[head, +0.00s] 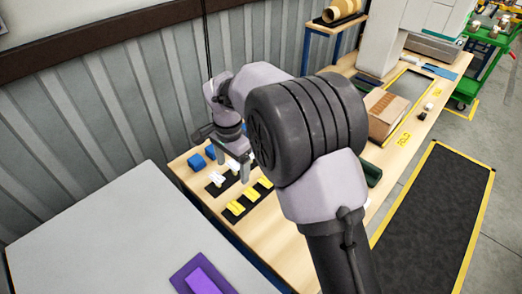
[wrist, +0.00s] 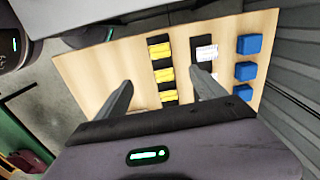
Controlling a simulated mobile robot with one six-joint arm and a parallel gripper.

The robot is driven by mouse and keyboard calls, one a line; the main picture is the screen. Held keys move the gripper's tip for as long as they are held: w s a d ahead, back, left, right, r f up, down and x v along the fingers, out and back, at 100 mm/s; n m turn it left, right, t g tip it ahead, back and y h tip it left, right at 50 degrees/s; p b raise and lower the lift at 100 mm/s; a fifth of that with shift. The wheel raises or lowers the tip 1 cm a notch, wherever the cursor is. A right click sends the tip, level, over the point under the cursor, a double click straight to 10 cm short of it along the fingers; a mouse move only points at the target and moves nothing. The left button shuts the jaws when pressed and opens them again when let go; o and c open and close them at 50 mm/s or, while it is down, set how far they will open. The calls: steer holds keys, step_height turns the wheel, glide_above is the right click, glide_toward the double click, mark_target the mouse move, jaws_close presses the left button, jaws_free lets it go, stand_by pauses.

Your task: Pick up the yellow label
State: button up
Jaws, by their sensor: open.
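Three yellow labels lie in a row on a black strip on the wooden table; in the head view they are the near yellow label (head: 236,208), the middle yellow label (head: 251,195) and the far yellow label (head: 265,183). The wrist view shows yellow labels (wrist: 159,51) too, the lowest partly near the gripper body. My gripper (head: 233,166) is open and empty above the white items, just behind the yellow row in the head view. In the wrist view the yellow row shows between the fingers of my gripper (wrist: 162,80). I cannot tell its height above the table.
White items (wrist: 206,53) lie on a second black strip, partly hidden by a finger. Several blue blocks (wrist: 245,71) stand beyond, near the corrugated wall (head: 120,110). A cardboard box (head: 386,115) stands further along the table. The wood left of the yellow row (wrist: 90,75) is bare.

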steer(key=b, duration=0.4)
glide_above(235, 207)
steer(key=f, duration=1.3)
steer(key=shift+w+d+f, duration=0.2)
steer(key=shift+w+d, duration=0.1)
steer(key=shift+s+a+f+b, duration=0.15)
steer(key=shift+f+b, duration=0.4)
steer(key=shift+f, duration=0.75)
steer(key=shift+s+a+f+b, duration=0.1)
steer(key=shift+f+b, duration=0.45)
steer(key=shift+f, duration=0.75)
steer(key=shift+f, duration=0.3)
steer(key=c, duration=1.1)
